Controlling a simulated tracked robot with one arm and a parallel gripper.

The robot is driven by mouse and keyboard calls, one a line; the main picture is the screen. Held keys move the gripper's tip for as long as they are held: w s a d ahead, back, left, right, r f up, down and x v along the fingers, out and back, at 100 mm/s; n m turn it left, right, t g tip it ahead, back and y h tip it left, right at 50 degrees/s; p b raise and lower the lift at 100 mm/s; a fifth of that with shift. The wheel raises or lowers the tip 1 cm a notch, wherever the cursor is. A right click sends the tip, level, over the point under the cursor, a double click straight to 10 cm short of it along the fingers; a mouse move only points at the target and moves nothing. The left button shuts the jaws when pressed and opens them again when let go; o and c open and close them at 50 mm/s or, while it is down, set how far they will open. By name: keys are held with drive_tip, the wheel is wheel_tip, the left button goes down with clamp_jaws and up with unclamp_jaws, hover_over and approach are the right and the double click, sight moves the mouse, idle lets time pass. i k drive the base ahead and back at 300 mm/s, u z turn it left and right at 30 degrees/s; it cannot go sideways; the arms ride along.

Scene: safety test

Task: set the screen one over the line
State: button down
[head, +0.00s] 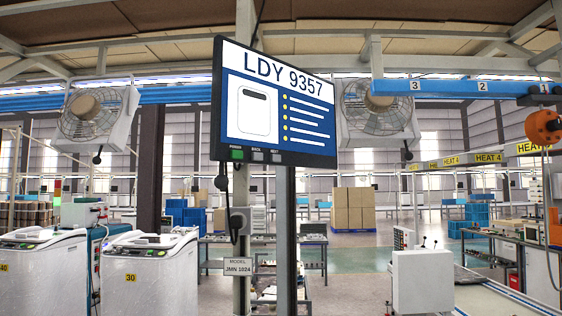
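A black-framed screen (273,103) is mounted on a post in the middle of the head view, turned slightly to the right. It is lit and reads LDY 9357 across a white band. Below that are a white appliance picture and several yellow-dotted lines on blue. Its bottom edge carries a green button (237,154) labelled POWER, a grey button (257,156) labelled BACK, and another grey button (276,157) at the right. A small sign (238,267) on the post below reads MODEL JMN 1024. My gripper is not in view.
White washer-like machines (150,270) stand at the lower left, tagged 40 and 30. A white box (423,280) stands at the lower right by a conveyor (510,302). An orange round unit (543,127) hangs at the right edge. Pallets of cartons (354,208) stand behind.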

sight(260, 104)
drive_tip(key=u, duration=0.2)
drive_tip(key=i, duration=1.25)
drive_tip(key=u, duration=0.05)
drive_tip(key=k, duration=0.95)
drive_tip(key=z, duration=0.7)
drive_tip(key=i, duration=0.95)
